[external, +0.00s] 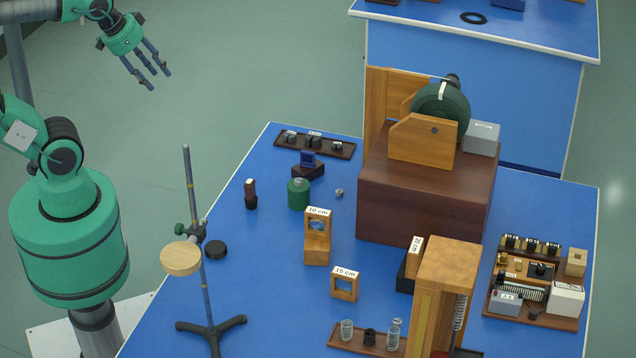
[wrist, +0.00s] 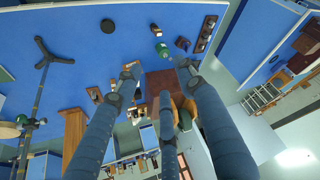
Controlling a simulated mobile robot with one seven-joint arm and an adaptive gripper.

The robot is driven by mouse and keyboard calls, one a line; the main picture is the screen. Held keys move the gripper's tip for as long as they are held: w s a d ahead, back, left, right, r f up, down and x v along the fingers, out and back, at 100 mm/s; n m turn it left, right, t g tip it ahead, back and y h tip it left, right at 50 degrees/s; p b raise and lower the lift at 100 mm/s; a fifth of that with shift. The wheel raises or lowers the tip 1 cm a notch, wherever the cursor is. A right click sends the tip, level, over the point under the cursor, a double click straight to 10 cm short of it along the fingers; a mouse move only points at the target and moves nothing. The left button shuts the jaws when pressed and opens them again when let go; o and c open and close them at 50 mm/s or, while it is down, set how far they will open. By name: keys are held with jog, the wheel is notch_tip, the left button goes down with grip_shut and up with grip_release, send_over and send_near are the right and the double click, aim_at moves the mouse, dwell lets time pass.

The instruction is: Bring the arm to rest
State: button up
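My gripper (external: 146,66) hangs in the air at the upper left of the external view, over the floor and off the near bench. Its three dark fingers point down and to the right, spread apart with nothing between them. In the wrist view my gripper (wrist: 155,95) shows long blue-grey fingers apart, with the bench far beyond them. My arm is raised and touches nothing on the bench.
The blue bench (external: 262,258) fills the middle. It bears a ring stand (external: 206,290), a green container (external: 298,194), wooden lens holders (external: 317,240) and a large brown box (external: 420,190). A second blue bench (external: 470,85) stands behind. Open floor lies around my gripper.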

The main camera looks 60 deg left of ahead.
jog(key=shift+f+b, duration=0.75)
dwell(0.9)
